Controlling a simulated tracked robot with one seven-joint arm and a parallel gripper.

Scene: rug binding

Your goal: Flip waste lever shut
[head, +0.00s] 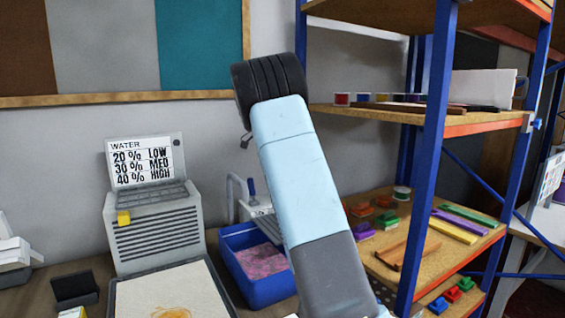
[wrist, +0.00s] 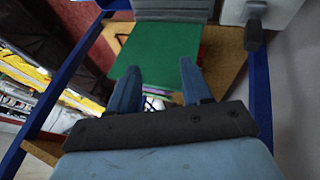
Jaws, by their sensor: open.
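In the wrist view my gripper (wrist: 160,88) is open, its two blue fingers spread with nothing between them. A dark lever (wrist: 255,38) on a white housing (wrist: 285,14) shows at the top right of that view, apart from the fingers. I cannot tell if it is the waste lever. In the head view a small blue handle (head: 251,188) stands beside a grey curved pipe (head: 232,185) at a blue basin (head: 265,291) with pink contents. My raised arm covers the basin's right side, and my fingers do not show there.
A blue-framed shelf rack (head: 428,150) with coloured pieces stands right of my arm. A grey machine (head: 155,235) with a WATER sign (head: 145,162) stands left of the basin. In the wrist view a green panel (wrist: 155,70) lies beyond the fingers, and blue posts stand at both sides.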

